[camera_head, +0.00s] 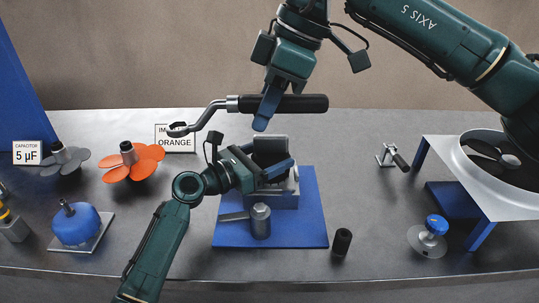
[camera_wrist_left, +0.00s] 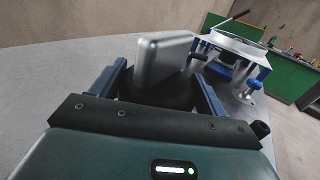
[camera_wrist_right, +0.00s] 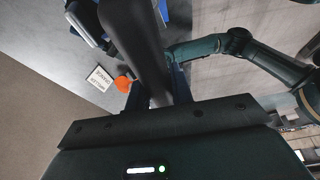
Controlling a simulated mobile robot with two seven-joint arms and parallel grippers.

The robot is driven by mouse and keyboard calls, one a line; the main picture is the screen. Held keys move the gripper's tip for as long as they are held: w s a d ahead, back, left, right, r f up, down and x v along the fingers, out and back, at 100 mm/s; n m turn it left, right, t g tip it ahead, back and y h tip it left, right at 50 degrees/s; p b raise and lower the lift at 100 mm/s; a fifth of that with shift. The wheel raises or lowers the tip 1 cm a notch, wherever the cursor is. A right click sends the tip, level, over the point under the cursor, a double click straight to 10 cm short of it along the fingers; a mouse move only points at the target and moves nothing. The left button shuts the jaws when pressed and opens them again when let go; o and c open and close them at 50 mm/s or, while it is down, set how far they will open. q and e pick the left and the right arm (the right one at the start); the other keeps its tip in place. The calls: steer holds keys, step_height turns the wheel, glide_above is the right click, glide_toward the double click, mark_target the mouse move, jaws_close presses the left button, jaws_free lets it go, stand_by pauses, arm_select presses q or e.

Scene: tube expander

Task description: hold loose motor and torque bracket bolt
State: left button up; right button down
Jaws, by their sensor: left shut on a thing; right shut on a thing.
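The motor, a dark and grey block (camera_head: 270,150), sits on the bracket on a blue base plate (camera_head: 230,236) at mid-table. My left gripper (camera_head: 276,172) is shut on it from the front. In the left wrist view a grey block (camera_wrist_left: 162,58) stands between the blue fingers. My right gripper (camera_head: 268,108) is shut on the black handle of a wrench (camera_head: 303,103), held level above the motor. The wrench's bent steel head points left, in the air. The dark handle (camera_wrist_right: 138,40) fills the right wrist view's middle. I cannot make out the bracket bolt.
A grey cylinder (camera_head: 261,220) stands on the base plate's front. An orange impeller (camera_head: 134,162), a grey one (camera_head: 62,160) and a blue domed part (camera_head: 76,225) are left. A black cylinder (camera_head: 341,241), blue-topped knob (camera_head: 436,226) and fan frame (camera_head: 450,172) are right.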

arm_select(q)
steer(key=c, duration=1)
steer(key=o, duration=1.5)
steer(key=shift+c, duration=0.2)
steer(key=c, duration=0.9)
stand_by(0.7)
